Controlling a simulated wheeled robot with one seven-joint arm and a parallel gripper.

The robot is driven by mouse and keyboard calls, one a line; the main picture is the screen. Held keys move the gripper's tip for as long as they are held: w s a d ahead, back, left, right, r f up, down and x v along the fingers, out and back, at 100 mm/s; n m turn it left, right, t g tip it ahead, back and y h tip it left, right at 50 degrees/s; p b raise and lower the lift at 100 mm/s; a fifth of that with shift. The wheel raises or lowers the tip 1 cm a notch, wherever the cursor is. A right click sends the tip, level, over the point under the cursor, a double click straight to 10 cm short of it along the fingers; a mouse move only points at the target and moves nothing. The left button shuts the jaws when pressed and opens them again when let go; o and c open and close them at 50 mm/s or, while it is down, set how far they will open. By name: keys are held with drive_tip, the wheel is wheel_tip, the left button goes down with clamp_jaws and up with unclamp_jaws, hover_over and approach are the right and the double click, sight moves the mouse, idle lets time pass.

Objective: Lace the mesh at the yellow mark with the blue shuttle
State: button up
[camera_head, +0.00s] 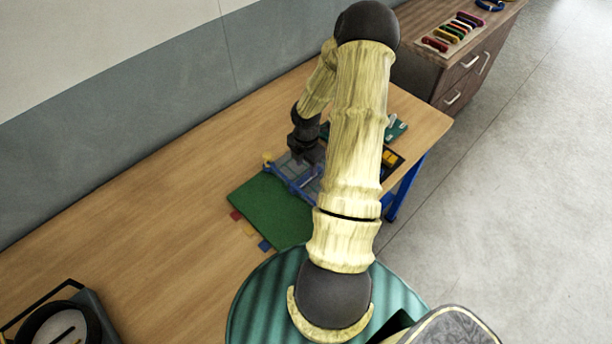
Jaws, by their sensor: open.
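A blue frame (284,177) with a pale, see-through panel, perhaps the mesh, lies at the far end of a green mat on the wooden table. A small yellow piece (267,158) shows at its left corner; I cannot tell whether it is the yellow mark. My gripper (306,160) points down over the frame, open; its fingertips are small and dark, and contact is unclear. I cannot make out the blue shuttle apart from the blue frame parts. My arm hides the right side of the frame.
The green mat (268,208) has red, yellow and blue tabs on its left edge. A dark tray with yellow pieces (390,158) and a green item (397,130) lie right of my arm. A dark round device (58,325) stands front left. The table's left (130,215) is clear.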

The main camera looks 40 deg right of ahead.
sight(306, 176)
wheel_tip(306, 176, down, 7)
drive_tip(key=shift+r, duration=0.15)
drive_tip(key=shift+r, duration=0.1)
clamp_jaws()
